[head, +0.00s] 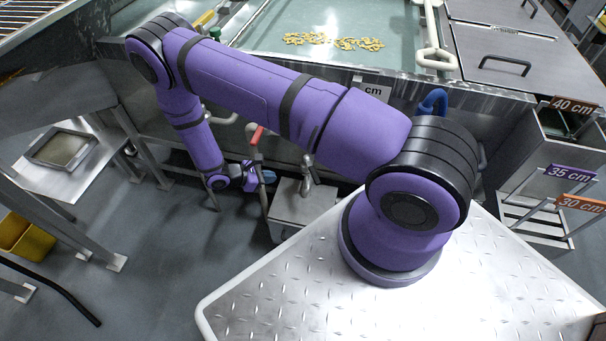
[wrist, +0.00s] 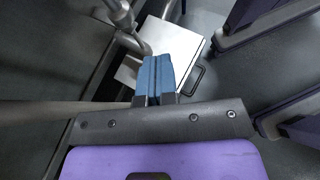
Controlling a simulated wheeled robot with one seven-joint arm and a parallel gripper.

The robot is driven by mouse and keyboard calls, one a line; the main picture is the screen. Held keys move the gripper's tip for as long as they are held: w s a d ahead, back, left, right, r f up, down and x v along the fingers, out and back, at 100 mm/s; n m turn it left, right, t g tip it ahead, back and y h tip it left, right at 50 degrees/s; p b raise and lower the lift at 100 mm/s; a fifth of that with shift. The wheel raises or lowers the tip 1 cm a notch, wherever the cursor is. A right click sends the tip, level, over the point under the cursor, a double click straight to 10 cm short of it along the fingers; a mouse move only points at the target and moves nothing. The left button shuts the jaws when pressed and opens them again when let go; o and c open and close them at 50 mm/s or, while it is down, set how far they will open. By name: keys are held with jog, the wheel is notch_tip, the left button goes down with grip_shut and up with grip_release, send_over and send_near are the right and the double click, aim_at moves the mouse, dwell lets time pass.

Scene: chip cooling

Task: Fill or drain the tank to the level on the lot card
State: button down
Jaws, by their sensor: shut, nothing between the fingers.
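The tank (head: 396,67) is at the top of the head view, with pale green liquid and yellow chips (head: 333,41) in it. A white card (head: 374,91) on its front shows "cm"; my arm hides the number. A red-handled lever (head: 257,135) is on a pipe below the tank, and a blue handle (head: 433,101) is at the tank's right front. My gripper (head: 268,177) is low, just below the red lever and beside the pipe. Its blue fingers (wrist: 155,76) are shut and empty in the wrist view. I cannot tell whether they touch the pipe.
A metal box (head: 300,206) with a tap stands beside my gripper; its lid and black handle (wrist: 198,80) show in the wrist view. Signs reading 40 cm (head: 574,106), 35 cm (head: 572,173) and 30 cm (head: 581,204) are at the right. A yellow bin (head: 28,238) is at the left.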

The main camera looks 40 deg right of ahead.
send_near(312, 175)
notch_tip(312, 175, down, 4)
jog(key=d, duration=0.2)
jog(key=shift+s+d+f, duration=0.1)
jog(key=shift+s+d, duration=0.15)
jog(key=shift+d, duration=0.4)
jog(key=shift+s+d+f, duration=0.15)
jog(key=shift+s+d, duration=0.1)
jog(key=shift+d, duration=0.35)
jog(key=shift+s+d+f, duration=0.1)
jog(key=shift+s+d, duration=0.15)
jog(key=shift+d, duration=0.4)
jog(key=shift+d, duration=0.1)
jog(key=shift+s+d, duration=0.4)
jog(key=shift+d, duration=0.3)
